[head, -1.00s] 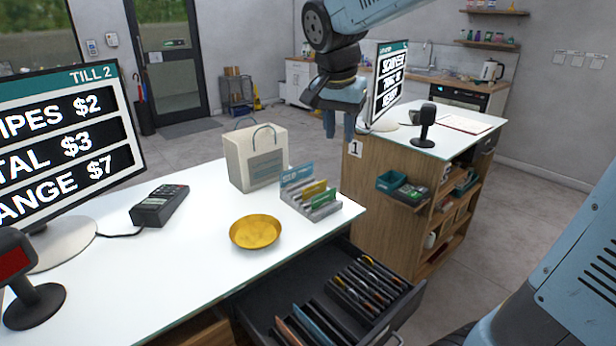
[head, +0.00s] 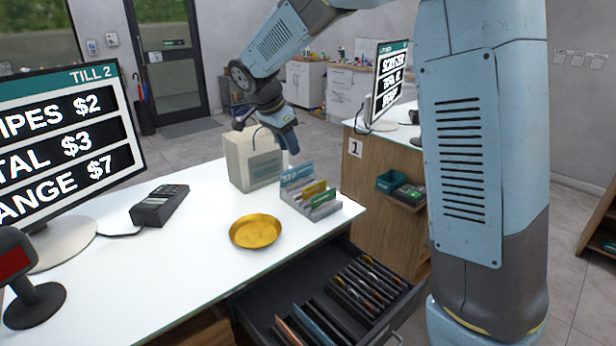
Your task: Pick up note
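The open till drawer (head: 262,299) juts out below the counter at the lower middle. Upright notes stand in its front slots, among them a reddish-brown note (head: 287,331) and a blue note (head: 313,323). Dark dividers partly hide them, and I cannot read their values. My gripper (head: 290,146) hangs in the air above the counter, beside the paper bag and above the card rack, well away from the drawer. It points down and I see nothing in it. Its fingers overlap in this view, so their gap is unclear.
A brass dish (head: 256,232), a card rack (head: 318,207), a paper bag (head: 240,165) and a card terminal (head: 160,205) stand on the white counter (head: 190,255). The till screen (head: 65,140) is at left. Coins fill the drawer's sloped rows (head: 366,286).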

